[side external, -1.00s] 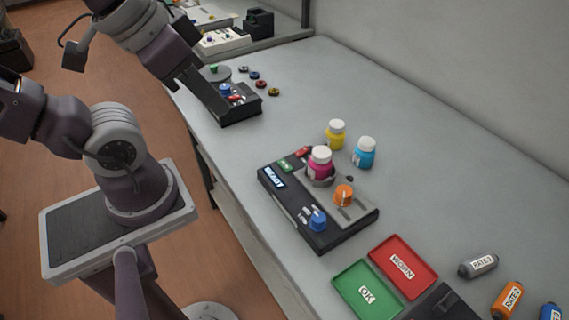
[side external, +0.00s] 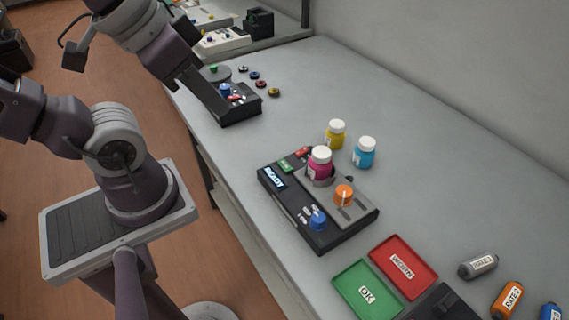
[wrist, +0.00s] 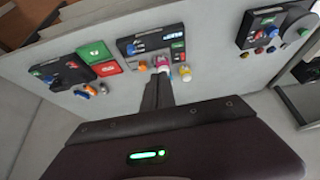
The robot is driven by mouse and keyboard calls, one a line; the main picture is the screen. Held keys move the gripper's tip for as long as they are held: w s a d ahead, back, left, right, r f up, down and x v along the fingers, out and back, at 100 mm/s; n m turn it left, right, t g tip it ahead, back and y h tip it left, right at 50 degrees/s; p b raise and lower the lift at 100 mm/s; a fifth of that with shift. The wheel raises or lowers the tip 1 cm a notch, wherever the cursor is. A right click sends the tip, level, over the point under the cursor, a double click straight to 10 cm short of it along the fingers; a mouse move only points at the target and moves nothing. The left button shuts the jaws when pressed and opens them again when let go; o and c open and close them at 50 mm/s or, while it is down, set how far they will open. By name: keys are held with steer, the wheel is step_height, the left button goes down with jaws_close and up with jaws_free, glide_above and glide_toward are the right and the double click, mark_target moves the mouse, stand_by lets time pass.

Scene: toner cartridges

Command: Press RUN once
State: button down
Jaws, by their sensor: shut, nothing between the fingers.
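The dark machine (side external: 318,200) stands mid-table with a lit display reading READY (side external: 272,178). A green button (side external: 286,165) and a red button (side external: 303,152) sit at its far end; their lettering is too small to read. A pink bottle with a white cap (side external: 320,165) sits in its round holder. The machine (wrist: 150,44) also shows in the wrist view, beyond the fingers. My gripper (wrist: 160,78) is shut and empty. In the side view it is raised at the upper left, in front of a second device, away from the mid-table machine; its fingertips are hard to make out there.
A yellow bottle (side external: 335,134) and a blue bottle (side external: 364,152) stand behind the machine. A green tray (side external: 352,300) and a red tray (side external: 418,285) lie nearer, beside labelled cartridges (side external: 478,265). The second device (side external: 243,108) stands at the far end. The table between the devices is clear.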

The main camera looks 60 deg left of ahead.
steer(key=w+a+f+n+t+y, duration=0.1)
steer(key=w+a+y, duration=0.1)
steer(key=w+a, duration=0.55)
steer(key=w+a+f+t+y, duration=0.2)
steer(key=w+a, duration=0.4)
steer(key=w, duration=0.3)
steer(key=m+g+h, duration=0.2)
steer(key=g+h, duration=0.1)
steer(key=h, duration=0.8)
glide_above(281, 164)
step_height(281, 164, down, 13)
steer(key=shift+f, duration=0.15)
steer(key=shift+t, duration=0.3)
steer(key=shift+f, duration=4.4)
